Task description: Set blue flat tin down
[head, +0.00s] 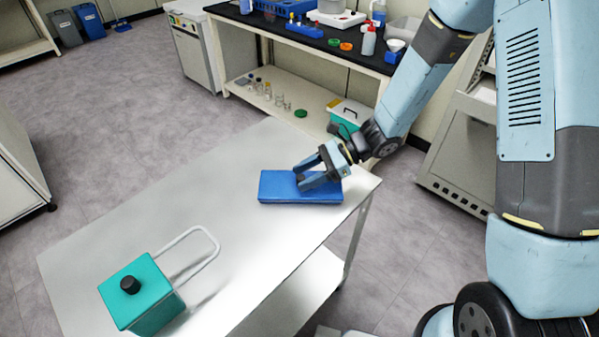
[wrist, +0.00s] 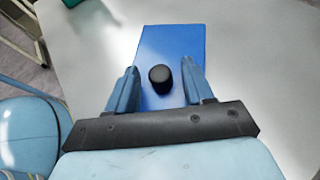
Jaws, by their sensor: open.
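The blue flat tin (head: 284,188) lies flat on the white table (head: 215,225), near its far right corner. In the wrist view the tin (wrist: 172,42) has a black round knob (wrist: 160,79) on its top. My gripper (head: 308,174) is over the right part of the tin. Its fingers (wrist: 161,85) are open, one on each side of the knob, with gaps between them and the knob. In the head view the knob is hidden by my gripper.
A teal box (head: 143,290) with a black knob and a white loop handle (head: 192,255) stands at the table's near left. The middle of the table is clear. A black-topped bench (head: 330,42) with bottles and trays stands behind.

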